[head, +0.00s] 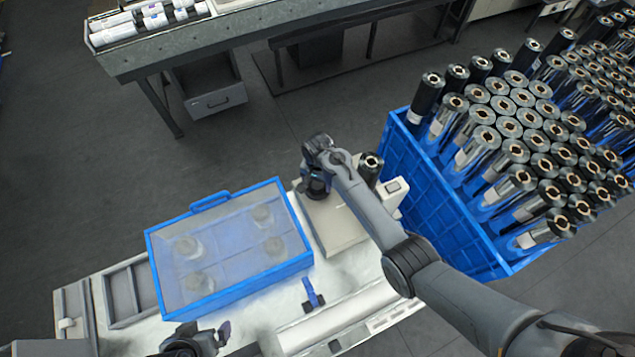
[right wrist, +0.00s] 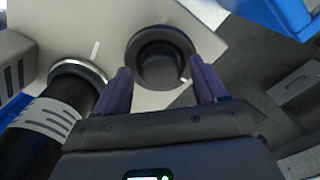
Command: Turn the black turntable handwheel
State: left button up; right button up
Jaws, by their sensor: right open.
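The black turntable handwheel (right wrist: 160,48) is a round dark knob on a pale machine plate in the right wrist view. My right gripper (right wrist: 160,76) is open, with one dark finger on each side of the near part of the knob in the picture. Whether the fingers touch it I cannot tell. In the head view my right gripper (head: 315,188) is over the pale machine housing and hides the handwheel. My left gripper (head: 195,340) is at the bottom edge of the head view, only partly visible, away from the handwheel.
A black roll (right wrist: 45,125) on a metal-ringed holder is left of the handwheel. A blue-framed clear cover (head: 230,245) is left of my right gripper. A blue crate (head: 430,190) full of film rolls stands to the right. A conveyor table (head: 230,45) is behind.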

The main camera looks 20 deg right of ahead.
jog(key=shift+f, duration=0.2)
jog(key=c, duration=1.1)
jog(key=shift+o, duration=0.2)
